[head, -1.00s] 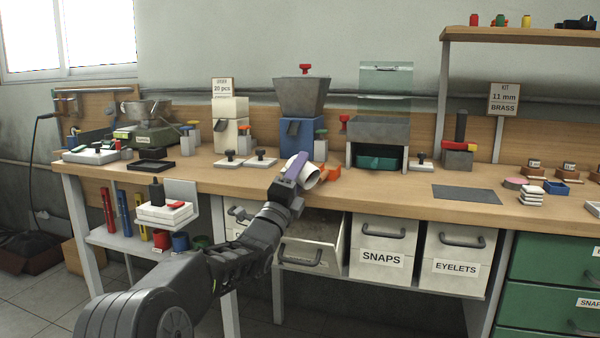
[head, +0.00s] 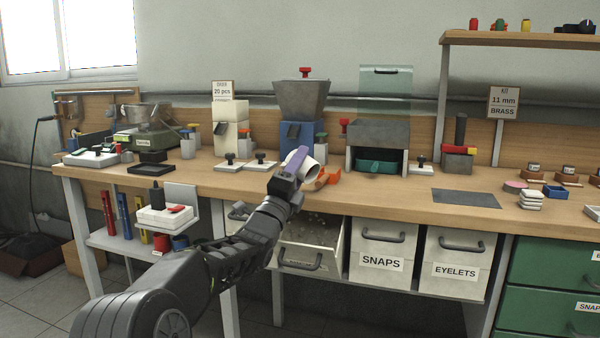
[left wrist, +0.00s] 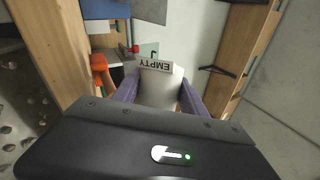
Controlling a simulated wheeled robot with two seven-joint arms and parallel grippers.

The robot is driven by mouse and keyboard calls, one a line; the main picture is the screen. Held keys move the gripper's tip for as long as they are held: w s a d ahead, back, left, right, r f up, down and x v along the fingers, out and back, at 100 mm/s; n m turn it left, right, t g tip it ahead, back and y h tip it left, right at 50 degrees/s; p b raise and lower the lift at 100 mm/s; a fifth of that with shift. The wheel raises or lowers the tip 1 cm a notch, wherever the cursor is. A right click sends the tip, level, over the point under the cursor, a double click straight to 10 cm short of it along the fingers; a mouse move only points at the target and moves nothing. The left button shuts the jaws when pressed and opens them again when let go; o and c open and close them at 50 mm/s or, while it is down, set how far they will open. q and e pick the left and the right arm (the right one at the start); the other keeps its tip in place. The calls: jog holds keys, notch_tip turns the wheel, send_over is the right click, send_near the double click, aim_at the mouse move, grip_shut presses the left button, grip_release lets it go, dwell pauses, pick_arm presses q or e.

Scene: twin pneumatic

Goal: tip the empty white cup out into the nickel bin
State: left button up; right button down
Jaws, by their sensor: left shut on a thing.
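The white cup (head: 311,171) is between the purple fingers of my left gripper (head: 296,160), over the bench's front edge. It is tilted, with its open end toward the right. The left wrist view shows the cup (left wrist: 158,90) gripped on both sides, with an "EMPTY" label upside down in that picture. What is inside the cup is hidden. Below and to the right is a pulled-out bin (head: 312,258) with small light pieces in it; its label is too dark to read, so I cannot tell whether it is the nickel bin. My right gripper is not in view.
An orange scoop (head: 328,179) lies on the bench beside the cup. Shut bins marked SNAPS (head: 382,255) and EYELETS (head: 456,262) stand right of the open one. A blue hopper machine (head: 297,135) is behind the cup. A grey mat (head: 466,198) lies bare at right.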

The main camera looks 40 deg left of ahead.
pick_arm(q)
jog(key=shift+r+p, duration=0.4)
jog(key=shift+r, duration=0.95)
